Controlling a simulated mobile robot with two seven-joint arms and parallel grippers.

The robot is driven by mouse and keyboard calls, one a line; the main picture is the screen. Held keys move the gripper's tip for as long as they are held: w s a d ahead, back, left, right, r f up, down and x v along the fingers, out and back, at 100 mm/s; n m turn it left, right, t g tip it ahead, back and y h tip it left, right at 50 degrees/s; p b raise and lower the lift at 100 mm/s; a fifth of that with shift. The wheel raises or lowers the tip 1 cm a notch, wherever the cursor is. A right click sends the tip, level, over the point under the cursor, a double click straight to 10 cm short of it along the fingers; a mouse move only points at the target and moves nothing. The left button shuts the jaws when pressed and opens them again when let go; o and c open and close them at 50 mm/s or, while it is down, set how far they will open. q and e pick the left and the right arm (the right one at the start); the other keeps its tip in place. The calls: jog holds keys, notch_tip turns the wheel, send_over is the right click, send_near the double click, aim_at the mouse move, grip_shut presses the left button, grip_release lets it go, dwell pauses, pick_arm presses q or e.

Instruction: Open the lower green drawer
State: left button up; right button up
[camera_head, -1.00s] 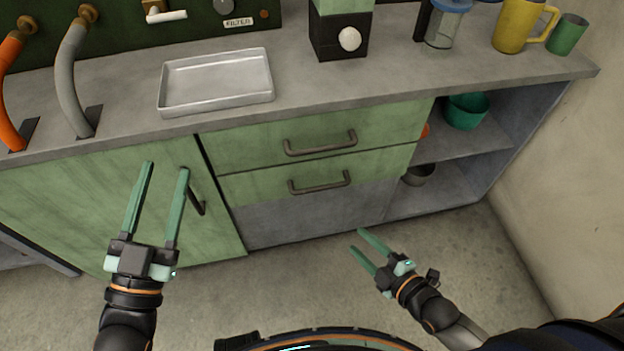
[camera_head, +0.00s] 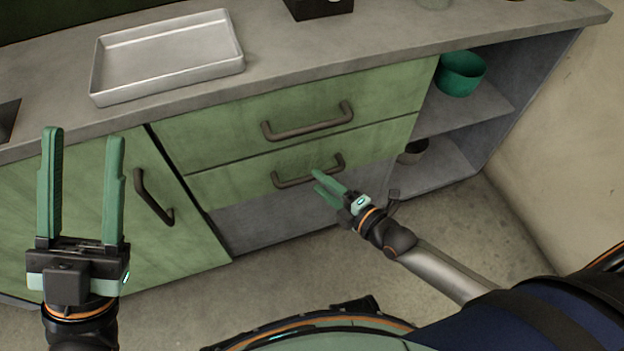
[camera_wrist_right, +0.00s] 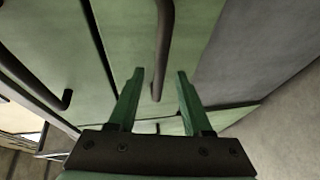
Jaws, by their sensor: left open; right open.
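The lower green drawer (camera_head: 235,187) sits below the upper green drawer (camera_head: 205,130) and looks closed, its front in line with the upper one. Its dark bar handle (camera_head: 290,183) is partly covered by my right gripper (camera_head: 317,181) in the head view. My right gripper is open, its fingertips at the right half of this handle. In the right wrist view the handle (camera_wrist_right: 164,40) shows in the gap between the two fingers (camera_wrist_right: 157,88); I cannot tell whether they touch it. My left gripper (camera_head: 84,137) is open and empty, in front of the green cabinet door at left.
The upper drawer handle (camera_head: 305,127) is just above. The cabinet door has an upright handle (camera_head: 152,197). A metal tray (camera_head: 165,58) lies on the countertop (camera_head: 330,55). Open shelves with a teal bowl (camera_head: 460,75) are at right, beside the wall (camera_head: 570,170). The floor in front is clear.

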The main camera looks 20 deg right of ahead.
aim_at(315, 179)
jog(key=shift+b+x, duration=0.45)
jog(key=shift+x, duration=1.4)
grip_shut()
